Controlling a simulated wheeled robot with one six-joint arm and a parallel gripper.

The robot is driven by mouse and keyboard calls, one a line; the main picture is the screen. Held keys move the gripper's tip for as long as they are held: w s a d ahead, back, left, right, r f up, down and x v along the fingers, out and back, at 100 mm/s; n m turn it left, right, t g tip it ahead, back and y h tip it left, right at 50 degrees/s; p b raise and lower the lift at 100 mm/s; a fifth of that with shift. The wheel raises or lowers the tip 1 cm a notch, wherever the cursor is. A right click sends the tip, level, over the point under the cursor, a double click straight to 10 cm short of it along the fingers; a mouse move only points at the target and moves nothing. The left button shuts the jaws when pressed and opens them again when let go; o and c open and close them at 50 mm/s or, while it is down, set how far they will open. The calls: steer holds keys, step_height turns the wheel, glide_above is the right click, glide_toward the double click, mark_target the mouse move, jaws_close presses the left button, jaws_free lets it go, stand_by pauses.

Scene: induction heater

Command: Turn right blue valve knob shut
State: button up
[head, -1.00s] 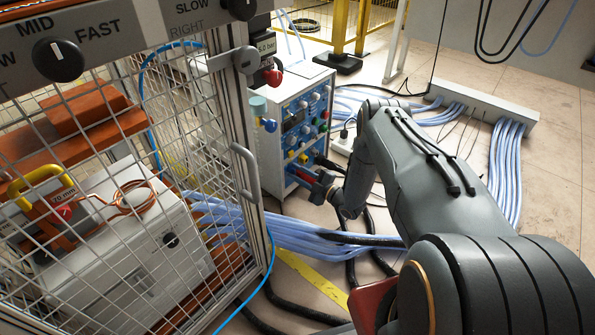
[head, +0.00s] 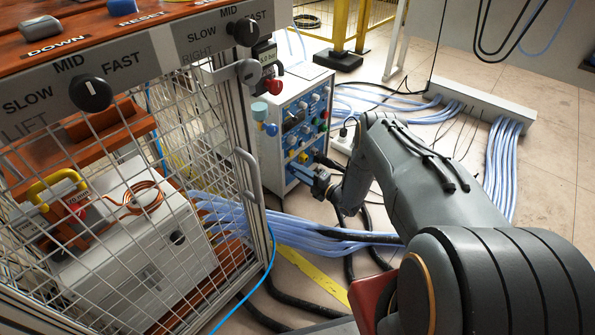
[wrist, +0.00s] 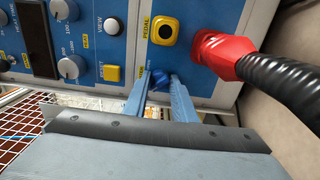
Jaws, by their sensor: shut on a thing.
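In the head view my gripper (head: 306,174) is at the lower front of the white and blue cabinet (head: 283,90). The knob it holds cannot be made out there. Another blue knob (head: 271,130) is on the cabinet's left side.
A red plug (wrist: 222,53) with a thick black hose is close to the right of my fingers. A wire-mesh cage (head: 249,176) stands left of the cabinet. Blue cables (head: 300,230) and black hoses lie on the floor below my arm.

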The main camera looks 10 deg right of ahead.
stand_by(0.4)
steer(key=o, duration=1)
steer(key=shift+o, duration=0.2)
steer(key=p+v, duration=0.2)
steer(key=v, duration=0.6)
